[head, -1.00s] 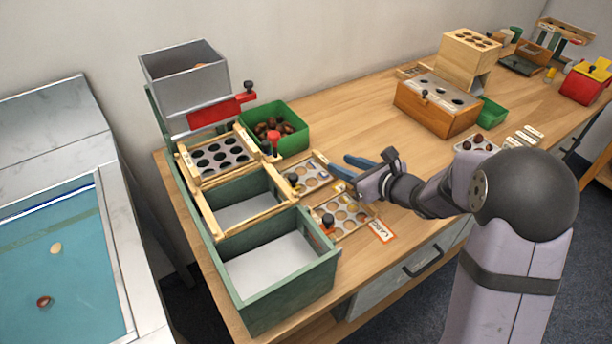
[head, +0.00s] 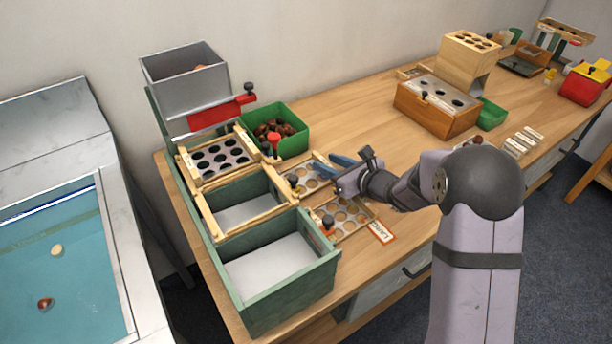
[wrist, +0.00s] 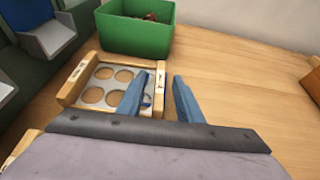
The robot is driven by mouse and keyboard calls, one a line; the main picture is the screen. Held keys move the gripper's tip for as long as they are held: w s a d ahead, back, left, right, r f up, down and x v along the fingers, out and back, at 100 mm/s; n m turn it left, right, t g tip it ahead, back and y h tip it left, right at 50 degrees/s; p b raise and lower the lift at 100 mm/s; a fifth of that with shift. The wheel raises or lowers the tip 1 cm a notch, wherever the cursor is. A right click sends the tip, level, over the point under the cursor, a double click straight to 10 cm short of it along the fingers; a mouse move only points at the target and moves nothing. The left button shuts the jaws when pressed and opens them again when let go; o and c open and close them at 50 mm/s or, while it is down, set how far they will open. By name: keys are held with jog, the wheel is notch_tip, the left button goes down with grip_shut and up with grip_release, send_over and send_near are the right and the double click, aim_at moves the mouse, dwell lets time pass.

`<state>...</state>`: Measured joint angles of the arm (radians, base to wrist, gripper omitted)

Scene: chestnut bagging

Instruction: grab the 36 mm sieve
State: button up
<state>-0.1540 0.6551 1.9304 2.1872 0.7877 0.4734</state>
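Two loose wood-framed sieves with round holes lie on the table. I cannot read which is 36 mm. My gripper (head: 325,162) is open at the back sieve's right end. Contact is unclear.
A green bin of chestnuts (head: 278,131) stands behind the back sieve. The green frame (head: 285,291) with open compartments is to the left. A LARGE label (head: 382,232) lies beside the front sieve. The wooden table is clear to the right of my fingers.

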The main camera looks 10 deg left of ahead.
grip_shut()
jog(key=shift+r, duration=0.1)
notch_tip(320, 180, up, 18)
jog(key=p, duration=0.3)
jog(key=shift+p, duration=0.3)
jog(key=shift+d, duration=0.1)
